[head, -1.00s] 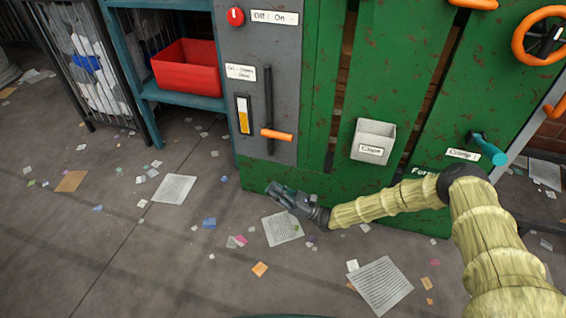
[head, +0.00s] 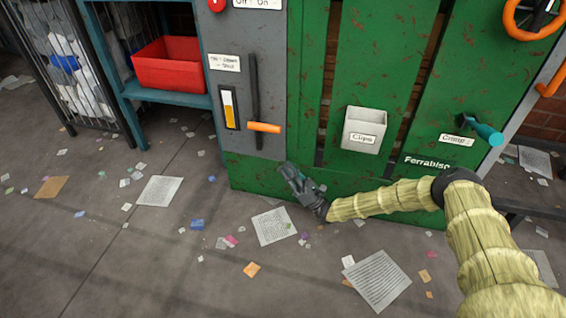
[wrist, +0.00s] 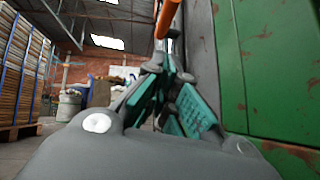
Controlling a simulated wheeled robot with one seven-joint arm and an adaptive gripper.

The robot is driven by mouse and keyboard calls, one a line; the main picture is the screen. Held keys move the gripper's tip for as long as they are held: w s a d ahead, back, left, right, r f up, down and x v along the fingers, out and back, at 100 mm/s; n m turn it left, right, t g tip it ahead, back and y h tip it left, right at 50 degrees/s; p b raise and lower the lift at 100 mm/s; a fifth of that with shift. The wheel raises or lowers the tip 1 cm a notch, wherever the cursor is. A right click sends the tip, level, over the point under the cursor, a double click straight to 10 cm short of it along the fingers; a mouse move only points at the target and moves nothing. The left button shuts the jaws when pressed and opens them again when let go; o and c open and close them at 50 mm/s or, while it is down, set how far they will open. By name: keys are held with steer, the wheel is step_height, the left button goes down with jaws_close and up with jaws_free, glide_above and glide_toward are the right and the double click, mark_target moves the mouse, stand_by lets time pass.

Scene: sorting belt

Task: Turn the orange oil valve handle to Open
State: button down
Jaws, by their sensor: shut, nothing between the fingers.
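The orange valve handle (head: 264,128) sticks out sideways near the lower end of a dark upright bar on the grey panel. It also shows at the top of the wrist view (wrist: 166,18), just beyond the fingertips. A small label (head: 224,62) sits above left of it; its text is too small to read surely. My gripper (head: 287,170) is below and slightly right of the handle, in front of the green panel, tilted up towards it. In the wrist view my gripper's fingers (wrist: 172,62) are together and empty. I see a gap between gripper and handle in the head view.
A yellow-filled gauge (head: 228,108) is left of the handle. A cups box (head: 364,130), a teal crank (head: 480,130) and an orange wheel (head: 530,15) are to the right. A red bin (head: 175,66) stands on a shelf. The floor is littered with paper.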

steer(key=d+r+b+x, duration=0.2)
steer(key=b+x, duration=0.2)
steer(key=x, duration=0.7)
steer(key=shift+b, duration=0.3)
steer(key=shift+s+a+r, duration=0.1)
steer(key=shift+a+r, duration=0.05)
steer(key=shift+a+r, duration=0.1)
